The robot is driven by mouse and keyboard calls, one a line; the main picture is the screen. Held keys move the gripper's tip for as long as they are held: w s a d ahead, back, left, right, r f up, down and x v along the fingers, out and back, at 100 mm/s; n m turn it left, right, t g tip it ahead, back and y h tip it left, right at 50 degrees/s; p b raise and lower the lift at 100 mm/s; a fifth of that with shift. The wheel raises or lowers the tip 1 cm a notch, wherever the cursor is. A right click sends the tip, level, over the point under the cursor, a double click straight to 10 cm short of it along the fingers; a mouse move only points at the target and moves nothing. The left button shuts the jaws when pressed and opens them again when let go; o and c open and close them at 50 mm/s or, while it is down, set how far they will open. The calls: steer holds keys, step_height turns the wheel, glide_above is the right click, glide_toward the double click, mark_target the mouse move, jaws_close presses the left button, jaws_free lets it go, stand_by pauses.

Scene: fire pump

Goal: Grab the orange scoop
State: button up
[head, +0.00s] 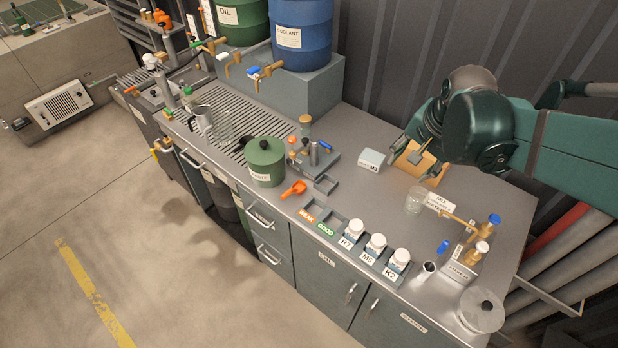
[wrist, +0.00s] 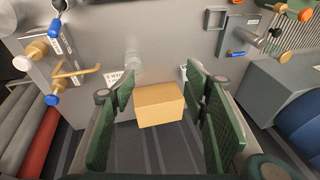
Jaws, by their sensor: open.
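The orange scoop (head: 294,189) lies on the grey bench top in the head view, near the front edge, between the green lidded canister (head: 264,162) and a small grey tray (head: 326,184). My gripper (head: 414,156) is well to its right, toward the back of the bench, and is not touching the scoop. In the wrist view my gripper (wrist: 160,92) is open, its two green ribbed fingers spread apart. A tan block (wrist: 159,105) shows between the fingers; I cannot tell whether they touch it. Small orange-red parts show at the wrist view's upper right, but I cannot tell whether one is the scoop.
A small fixture (head: 315,155) with a blue handle stands behind the scoop. White-capped bottles (head: 376,243) line the front edge to its right. A glass jar (head: 415,200) stands near my gripper. Blue (head: 302,35) and green drums stand behind. The middle of the bench is mostly clear.

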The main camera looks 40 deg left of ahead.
steer(key=s+a+f+g+b, duration=0.1)
steer(key=s+a+f, duration=0.1)
steer(key=a+f, duration=0.5)
steer(key=s+a+f+g, duration=0.1)
steer(key=s+a+f, duration=0.15)
steer(key=a, duration=0.95)
steer(key=b, duration=0.1)
glide_above(291, 191)
steer(key=s+d+x, duration=0.1)
steer(key=d+x, duration=0.1)
steer(key=x, duration=0.8)
steer(key=shift+d+f+m+g+h, duration=0.3)
steer(key=shift+f+g+h, duration=0.1)
steer(key=shift+f, duration=0.25)
steer(key=shift+w+a+f, duration=0.1)
steer(key=shift+a+f, duration=0.05)
steer(key=shift+f, duration=0.5)
steer(key=shift+a+f, duration=0.1)
steer(key=shift+f, duration=0.55)
steer(key=shift+f, duration=0.1)
steer(key=shift+w+a+f+b, duration=0.1)
steer(key=shift+a+f+b, duration=0.1)
steer(key=shift+f, duration=1)
steer(key=shift+w+a+f+b, duration=0.1)
steer(key=shift+a+f, duration=0.05)
steer(key=shift+f, duration=1.1)
steer(key=shift+c, duration=0.7)
steer(key=c, duration=1.1)
